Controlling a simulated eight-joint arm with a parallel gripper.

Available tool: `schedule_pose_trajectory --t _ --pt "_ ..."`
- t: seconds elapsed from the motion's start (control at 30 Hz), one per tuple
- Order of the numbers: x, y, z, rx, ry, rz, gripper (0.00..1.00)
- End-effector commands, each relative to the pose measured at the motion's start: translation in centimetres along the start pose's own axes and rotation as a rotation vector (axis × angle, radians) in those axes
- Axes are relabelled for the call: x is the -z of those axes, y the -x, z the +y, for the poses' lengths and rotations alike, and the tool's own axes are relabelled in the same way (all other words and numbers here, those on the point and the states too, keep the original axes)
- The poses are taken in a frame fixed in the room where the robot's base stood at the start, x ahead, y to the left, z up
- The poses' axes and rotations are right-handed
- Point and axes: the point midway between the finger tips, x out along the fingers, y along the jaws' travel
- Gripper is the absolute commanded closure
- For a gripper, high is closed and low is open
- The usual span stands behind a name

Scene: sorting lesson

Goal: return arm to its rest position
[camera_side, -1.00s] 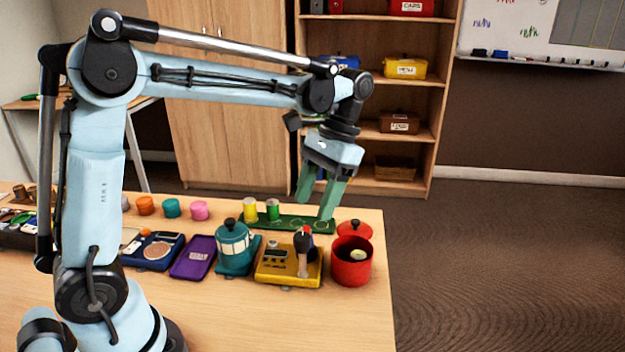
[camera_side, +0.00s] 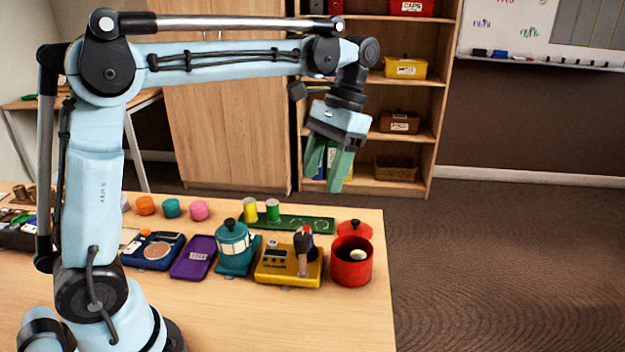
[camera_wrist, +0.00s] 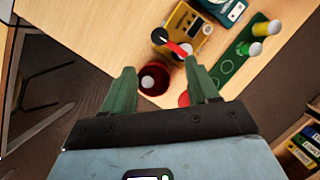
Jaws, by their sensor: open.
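My gripper (camera_side: 327,170) has green fingers and hangs above the far right part of the table, clear of everything on it. In the wrist view my gripper (camera_wrist: 160,88) shows its two fingers spread apart with nothing between them. The red pot (camera_side: 351,262) stands on the table below, with a pale round thing inside it. The pot also shows in the wrist view (camera_wrist: 152,78). Its red lid (camera_side: 354,229) lies behind it, and in the wrist view the lid is mostly hidden by a finger.
A yellow device (camera_side: 288,268), a teal pot (camera_side: 235,246), a purple tray (camera_side: 194,258) and a blue box (camera_side: 152,252) line the table. A green board (camera_side: 290,222) bears two cylinders at its left end. Shelves (camera_side: 430,120) stand behind. The table front is clear.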

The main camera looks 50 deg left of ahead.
Motion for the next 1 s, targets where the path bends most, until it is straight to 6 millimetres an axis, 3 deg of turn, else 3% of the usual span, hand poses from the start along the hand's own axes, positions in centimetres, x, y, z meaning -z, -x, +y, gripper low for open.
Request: schedule_pose_trajectory --t 0.27,0.6,0.8,1.0 --pt "-2.1 -2.1 -0.1 0.001 0.005 0.283 0.41" --pt "-4.2 -6.2 -0.1 0.001 0.012 0.664 0.41" --pt "-4.8 -8.5 -0.1 0.002 0.015 0.856 0.41" --pt "-4.9 -9.6 -0.1 0.002 0.017 0.953 0.41"
